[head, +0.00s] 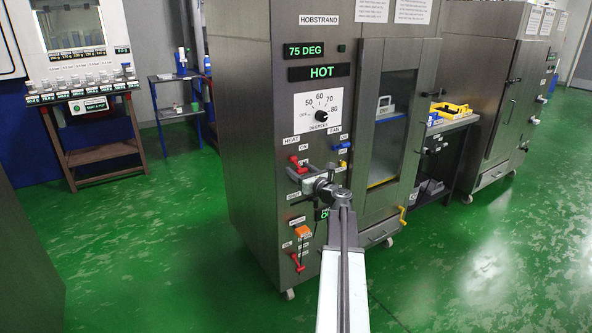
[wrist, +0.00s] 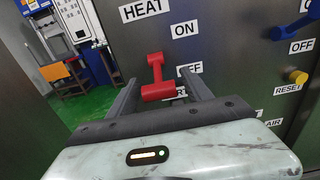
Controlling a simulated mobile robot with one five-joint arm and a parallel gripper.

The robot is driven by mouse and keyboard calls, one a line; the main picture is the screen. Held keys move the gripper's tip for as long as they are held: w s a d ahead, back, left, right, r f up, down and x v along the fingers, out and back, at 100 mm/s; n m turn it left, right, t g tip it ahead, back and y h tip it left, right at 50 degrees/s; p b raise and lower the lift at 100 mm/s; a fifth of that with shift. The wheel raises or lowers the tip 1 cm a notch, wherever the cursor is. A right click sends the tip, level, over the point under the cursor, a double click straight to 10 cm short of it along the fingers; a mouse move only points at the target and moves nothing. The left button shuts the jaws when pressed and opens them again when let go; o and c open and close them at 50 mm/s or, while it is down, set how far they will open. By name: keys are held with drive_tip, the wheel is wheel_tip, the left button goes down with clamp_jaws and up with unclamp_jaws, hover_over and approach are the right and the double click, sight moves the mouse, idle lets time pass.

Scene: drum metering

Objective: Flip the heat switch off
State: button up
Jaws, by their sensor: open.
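The heat switch is a red lever with a crossbar handle (wrist: 157,90) on the cabinet's steel front, below the HEAT label (wrist: 144,9) and left of the ON and OFF labels. Its crossbar appears level with or just below OFF in the wrist view; I cannot tell its exact setting. It also shows small and red in the head view (head: 296,161). My gripper (wrist: 158,83) is open, with one finger on each side of the red handle and gaps visible on both sides. In the head view my gripper (head: 301,181) is at the panel, just below the lever.
A blue fan switch (head: 341,147) and yellow reset knob (wrist: 297,77) sit to the right. An orange switch (head: 302,231) and another red lever (head: 297,262) are lower down. The displays read 75 DEG (head: 304,50) and HOT (head: 320,72).

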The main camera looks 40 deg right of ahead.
drive_tip(key=shift+x, duration=0.8)
drive_tip(key=shift+s, duration=0.1)
clamp_jaws()
idle(0.7)
